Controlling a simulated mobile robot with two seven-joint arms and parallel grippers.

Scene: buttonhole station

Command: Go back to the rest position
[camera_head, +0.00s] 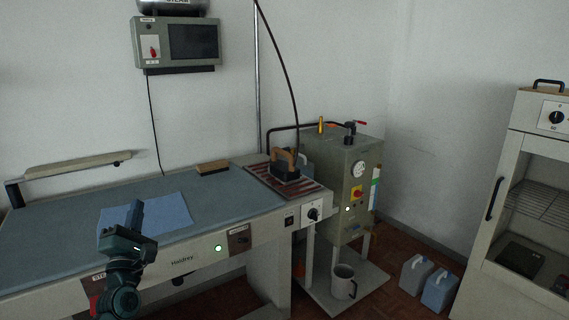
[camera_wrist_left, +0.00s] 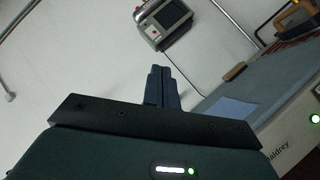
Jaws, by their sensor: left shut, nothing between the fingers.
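My left gripper (camera_head: 135,210) shows in the head view at the lower left, in front of the ironing table's front edge and overlapping the blue cloth in the picture. Its fingers point up and are shut with nothing between them. In the left wrist view the two dark fingers (camera_wrist_left: 162,88) stand side by side, closed, against the white wall. My right gripper is in neither view.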

